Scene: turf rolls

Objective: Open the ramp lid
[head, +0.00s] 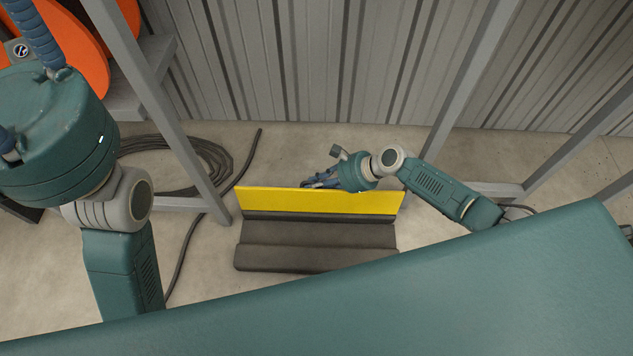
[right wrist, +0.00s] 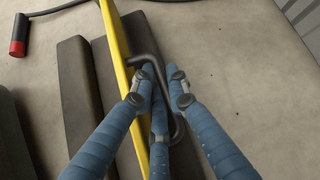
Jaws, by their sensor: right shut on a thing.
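The ramp lid (head: 318,200) is a yellow panel that stands up steeply from the dark grey ramp (head: 316,258) on the floor in the head view. In the right wrist view the yellow lid (right wrist: 118,50) shows nearly edge-on, with a bent black handle (right wrist: 158,66) on its side. My right gripper (head: 312,181) is behind the lid's top edge. Its blue fingers (right wrist: 160,92) are shut around the handle. My left gripper's blue fingers (head: 36,35) show only in part at the upper left, far from the lid. Their tips are cut off.
A coiled black cable (head: 195,152) lies left of the ramp, and one strand runs close by its side. Grey metal posts (head: 160,110) and a shelf with orange items (head: 70,35) stand at the left. A corrugated wall (head: 330,60) closes the back. A red-and-black cylinder (right wrist: 18,38) lies near the lid.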

